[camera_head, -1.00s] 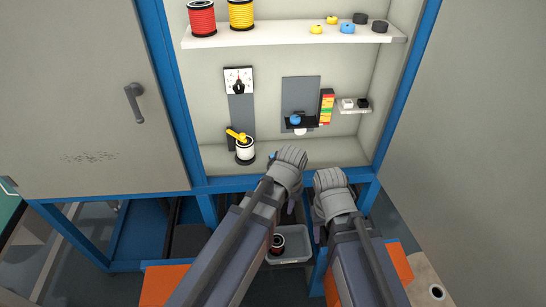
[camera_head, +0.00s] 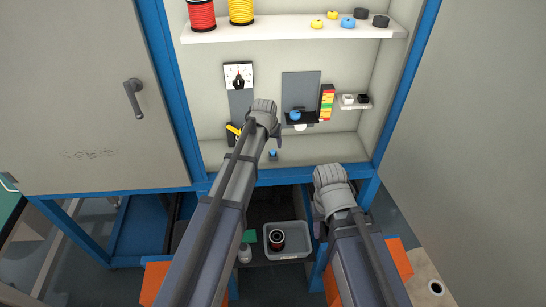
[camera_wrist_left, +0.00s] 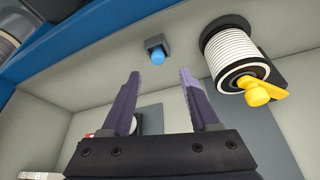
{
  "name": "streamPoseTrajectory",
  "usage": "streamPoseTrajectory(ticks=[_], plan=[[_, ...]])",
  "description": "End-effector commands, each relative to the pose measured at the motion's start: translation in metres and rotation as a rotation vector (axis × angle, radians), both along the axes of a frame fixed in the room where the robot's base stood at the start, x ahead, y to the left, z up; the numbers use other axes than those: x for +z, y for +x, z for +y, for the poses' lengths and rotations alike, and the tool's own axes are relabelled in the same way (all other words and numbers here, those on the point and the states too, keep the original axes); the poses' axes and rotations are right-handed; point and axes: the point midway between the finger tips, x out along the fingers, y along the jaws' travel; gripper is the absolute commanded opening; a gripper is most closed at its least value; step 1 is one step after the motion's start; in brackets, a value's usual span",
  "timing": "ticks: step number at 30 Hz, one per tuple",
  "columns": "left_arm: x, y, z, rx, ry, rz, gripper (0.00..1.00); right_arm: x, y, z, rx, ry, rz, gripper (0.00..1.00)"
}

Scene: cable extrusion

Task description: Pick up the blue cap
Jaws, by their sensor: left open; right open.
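Round blue caps show in two places in the head view: a blue cap (camera_head: 295,115) sits on a dark bracket at the cabinet's back wall, and a blue cap (camera_head: 348,22) lies on the upper shelf (camera_head: 270,33). My left gripper (camera_head: 271,132) is inside the cabinet, left of the bracket and apart from its cap. In the left wrist view my left gripper (camera_wrist_left: 160,75) has its fingers spread with nothing between them. My right gripper (camera_head: 322,222) is open below the cabinet's front edge, its fingers mostly hidden by the wrist.
A small blue knob on a grey block (camera_head: 272,154) is on the cabinet floor; it also shows in the left wrist view (camera_wrist_left: 157,55). A white spool with a yellow handle (camera_wrist_left: 240,65) stands beside my left gripper. A grey bin (camera_head: 288,240) holds a spool below.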

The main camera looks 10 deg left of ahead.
Motion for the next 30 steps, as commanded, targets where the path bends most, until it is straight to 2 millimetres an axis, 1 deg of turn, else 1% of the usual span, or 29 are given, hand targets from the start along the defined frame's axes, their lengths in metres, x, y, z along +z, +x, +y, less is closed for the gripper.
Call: streamPoseTrajectory(ticks=[4,8,15,19,28,30], plan=[[-0.001,0.0,0.0,0.0,0.0,0.0,0.61,-0.001,0.0,0.0,0.0,0.0,0.0,0.5],[-0.01,0.002,-0.001,0.0,0.0,0.001,0.61,-0.009,0.0,0.0,0.0,0.0,0.0,0.5],[-0.038,0.008,-0.003,-0.001,0.0,0.001,0.61,-0.038,0.0,0.0,0.0,0.0,0.0,0.5],[-0.05,0.015,-0.003,0.0,0.0,0.001,0.61,-0.05,0.0,0.0,0.0,0.0,0.0,0.5],[-0.049,0.015,-0.003,0.0,0.0,0.001,0.61,-0.049,0.0,0.0,0.0,0.0,0.0,0.5],[-0.049,0.015,-0.003,0.0,0.0,0.001,0.53,-0.049,0.0,0.0,0.0,0.0,0.0,0.5]])
